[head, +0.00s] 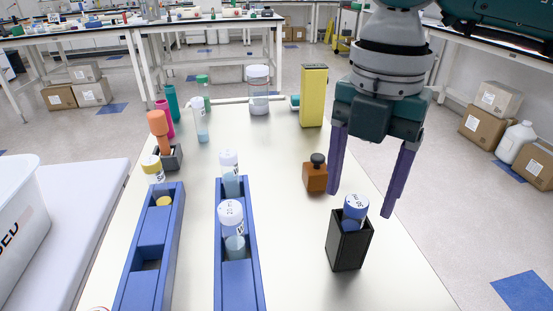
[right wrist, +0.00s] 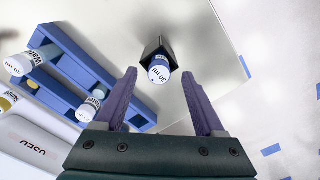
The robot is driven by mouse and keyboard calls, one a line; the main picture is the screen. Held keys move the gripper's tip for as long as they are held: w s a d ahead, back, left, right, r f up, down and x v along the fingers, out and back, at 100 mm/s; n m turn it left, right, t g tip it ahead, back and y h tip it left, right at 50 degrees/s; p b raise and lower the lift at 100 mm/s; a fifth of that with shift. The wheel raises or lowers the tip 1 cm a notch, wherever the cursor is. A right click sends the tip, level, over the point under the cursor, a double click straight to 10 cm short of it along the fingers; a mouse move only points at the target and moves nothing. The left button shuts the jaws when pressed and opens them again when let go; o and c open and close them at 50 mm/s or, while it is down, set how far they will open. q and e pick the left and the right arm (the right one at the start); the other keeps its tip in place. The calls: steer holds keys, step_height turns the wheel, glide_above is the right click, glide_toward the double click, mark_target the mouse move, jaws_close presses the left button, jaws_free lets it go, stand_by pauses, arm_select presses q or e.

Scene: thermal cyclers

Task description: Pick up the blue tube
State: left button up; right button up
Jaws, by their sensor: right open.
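The blue tube (head: 354,210) stands upright in a black square holder (head: 348,246) at the right front of the table, its white-topped cap showing above the rim. In the right wrist view the tube (right wrist: 159,70) sits in the black holder (right wrist: 152,46), ahead of and between my fingers. My right gripper (head: 362,203) is open, fingers pointing down, above and behind the holder in the head view; it also shows in the right wrist view (right wrist: 166,80). Nothing is between its fingers. My left gripper is not in view.
Two blue racks (head: 173,222) and (head: 252,262) hold several tubes on the left and middle. A brown bottle (head: 315,175) and a yellow box (head: 313,96) stand behind the holder. The table (head: 300,275) is clear between the middle rack and the holder.

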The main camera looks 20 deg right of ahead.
steer(key=shift+f, duration=0.75)
jaws_close()
stand_by(0.4)
